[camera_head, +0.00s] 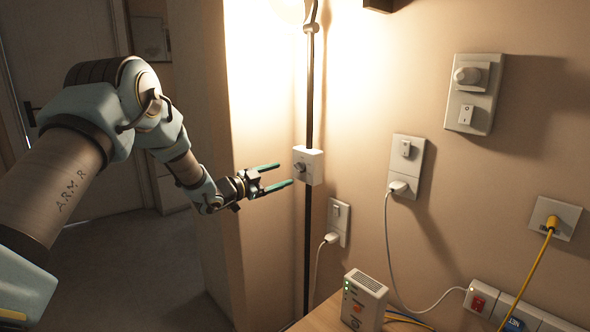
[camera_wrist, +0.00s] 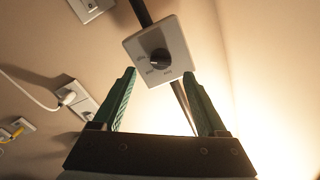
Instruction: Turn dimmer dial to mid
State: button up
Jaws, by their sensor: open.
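A white dimmer box (camera_head: 311,166) is mounted on the dark lamp pole. Its round dial (camera_head: 300,167) faces my gripper. In the wrist view the dark knob (camera_wrist: 160,58) carries a light pointer line, and small labels around it are too blurred to read. My gripper (camera_head: 284,174) is open, with green fingers pointing at the box from the left. In the wrist view the fingertips (camera_wrist: 159,73) are spread to either side below the dial, with nothing between them. They appear apart from the knob; the exact gap is hard to tell.
The lamp pole (camera_head: 309,90) stands near the wall corner. A wall plate (camera_head: 473,94) with a round knob and a switch is at upper right. Plugged sockets (camera_head: 405,167) and cables are on the wall. A white device (camera_head: 364,300) sits on the wooden surface below.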

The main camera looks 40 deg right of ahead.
aim_at(299, 167)
jog(key=d+p, duration=0.1)
jog(key=d, duration=0.5)
jog(key=shift+s+d, duration=0.1)
jog(key=shift+d, duration=0.15)
grip_shut()
dwell(0.3)
